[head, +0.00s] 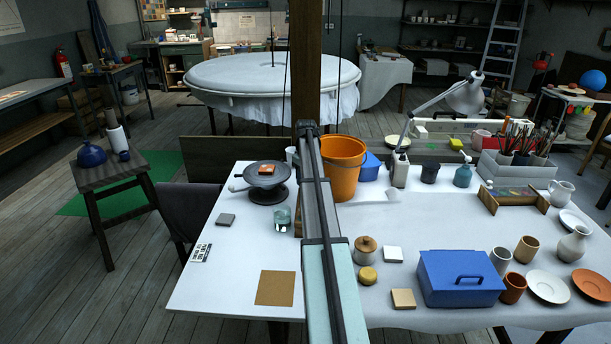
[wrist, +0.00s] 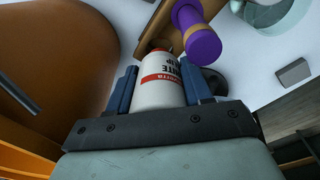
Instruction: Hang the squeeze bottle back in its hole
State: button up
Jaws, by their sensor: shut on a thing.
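In the wrist view my gripper (wrist: 158,82) is shut on a white squeeze bottle (wrist: 158,96) with a red band and dark lettering. The bottle sits between the two blue fingers, and its reddish tip points toward a brown wooden board (wrist: 151,40). A purple bottle (wrist: 203,42) is at that board, just beyond and to the right of the held bottle. I cannot make out an empty hole in the board. In the head view my arm hides the gripper and the held bottle.
An orange bucket (head: 343,165) stands close beside my arm; its brown side (wrist: 55,60) fills the wrist view's left. A glass jar (head: 282,217) and grey block (head: 226,220) lie left. A blue box (head: 460,280) and pots crowd the right. The table's front left is mostly clear.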

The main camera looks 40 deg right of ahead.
jog(key=shift+f, duration=1.45)
jog(key=shift+f, duration=0.4)
jog(key=o, duration=0.7)
jog(key=shift+r, duration=0.15)
